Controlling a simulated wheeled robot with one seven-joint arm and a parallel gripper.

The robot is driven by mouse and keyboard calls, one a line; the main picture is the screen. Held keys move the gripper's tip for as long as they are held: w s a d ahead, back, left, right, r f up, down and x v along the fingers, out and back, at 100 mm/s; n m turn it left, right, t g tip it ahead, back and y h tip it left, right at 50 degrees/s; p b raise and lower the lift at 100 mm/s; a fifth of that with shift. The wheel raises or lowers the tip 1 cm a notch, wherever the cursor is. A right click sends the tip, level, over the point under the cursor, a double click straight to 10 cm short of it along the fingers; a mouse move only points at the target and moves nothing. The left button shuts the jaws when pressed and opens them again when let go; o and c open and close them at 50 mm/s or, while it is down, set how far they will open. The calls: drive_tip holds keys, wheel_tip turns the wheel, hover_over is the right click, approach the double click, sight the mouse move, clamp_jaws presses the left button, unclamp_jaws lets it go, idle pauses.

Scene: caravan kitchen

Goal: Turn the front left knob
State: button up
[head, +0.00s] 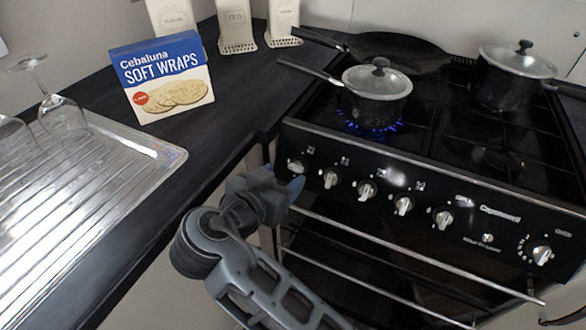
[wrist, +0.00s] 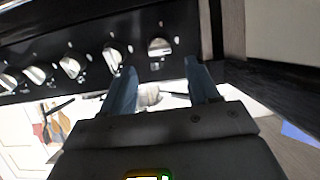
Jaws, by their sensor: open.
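The stove's front panel (head: 470,212) carries a row of silver knobs; which one is the front left burner's cannot be read. The leftmost knob (head: 297,167) is just above my gripper (head: 293,188) in the head view. In the wrist view this end knob (wrist: 159,47) appears ahead of the gap between my two blue fingers, apart from them. The second knob (head: 330,177) is beside it and also shows in the wrist view (wrist: 112,55). My gripper (wrist: 161,66) is open, with nothing between its fingers. A blue flame (head: 368,123) burns under the front left saucepan (head: 377,88).
An oven rail (head: 400,250) runs below the knobs. The dark counter (head: 215,120) borders the stove at left, with a wraps box (head: 168,78) and a metal draining board (head: 95,195). A frying pan (head: 400,50) and a lidded pot (head: 510,80) stand farther back.

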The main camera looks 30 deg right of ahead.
sight(295, 168)
drive_tip(key=x, duration=0.5)
drive_tip(key=shift+w+d+f, duration=0.15)
drive_tip(key=shift+w+d, duration=0.05)
drive_tip(key=shift+d, duration=0.1)
drive_tip(key=c, duration=1)
drive_tip(key=shift+p, duration=0.3)
drive_tip(key=shift+c, duration=0.2)
